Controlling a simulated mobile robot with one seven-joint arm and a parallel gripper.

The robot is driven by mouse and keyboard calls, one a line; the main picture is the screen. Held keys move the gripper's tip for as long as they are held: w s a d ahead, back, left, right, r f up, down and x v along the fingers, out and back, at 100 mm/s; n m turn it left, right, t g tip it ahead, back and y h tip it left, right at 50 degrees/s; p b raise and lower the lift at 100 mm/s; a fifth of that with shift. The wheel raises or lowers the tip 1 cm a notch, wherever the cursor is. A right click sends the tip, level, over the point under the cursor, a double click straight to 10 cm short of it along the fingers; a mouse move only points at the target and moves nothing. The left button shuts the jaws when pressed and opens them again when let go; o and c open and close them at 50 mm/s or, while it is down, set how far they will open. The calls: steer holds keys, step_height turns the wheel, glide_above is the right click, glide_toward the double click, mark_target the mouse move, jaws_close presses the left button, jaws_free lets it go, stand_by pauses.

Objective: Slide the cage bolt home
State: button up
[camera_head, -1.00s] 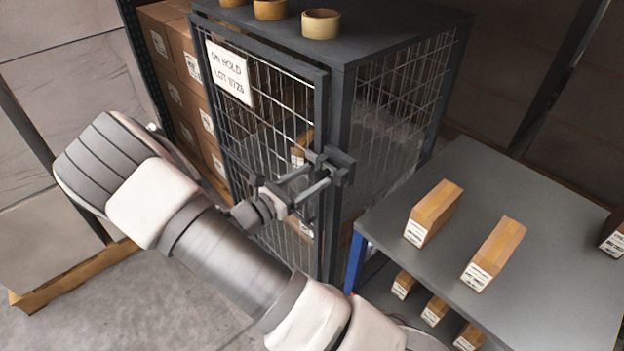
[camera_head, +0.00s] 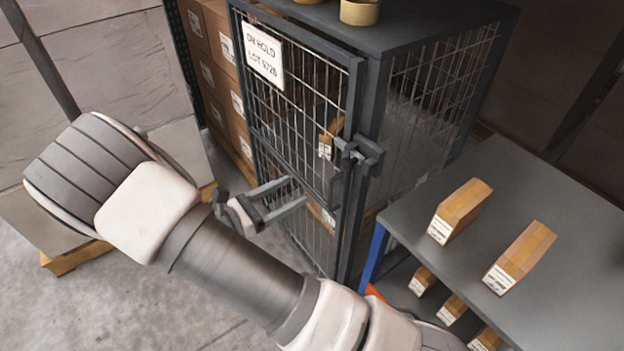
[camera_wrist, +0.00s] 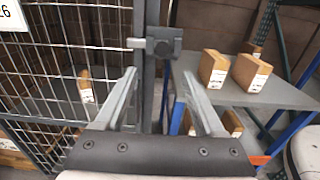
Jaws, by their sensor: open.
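The dark mesh cage (camera_head: 440,45) has a door (camera_head: 300,115) with an "ON HOLD" sign, upright on its front. The cage bolt (camera_head: 362,154) is a dark fitting at the door's right edge, by the corner post. In the wrist view, the bolt (camera_wrist: 155,45) lies level across the upright, with a short end sticking out left. How far it is seated I cannot tell. My gripper (camera_head: 296,192) is open and empty, below and left of the bolt and apart from it. In the wrist view, my gripper's fingertips (camera_wrist: 160,75) lie below the bolt, with the upright between them.
A grey table (camera_head: 540,190) with cartons (camera_head: 460,210) stands right of the cage, close to the bolt. More cartons sit on its lower shelf. Stacked boxes (camera_head: 215,75) stand left of the cage. A tape roll (camera_head: 360,11) sits on the cage top. Floor in front is clear.

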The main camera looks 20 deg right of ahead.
steer(key=v, duration=0.3)
steer(key=shift+s+a, duration=0.15)
steer(key=shift+a, duration=0.2)
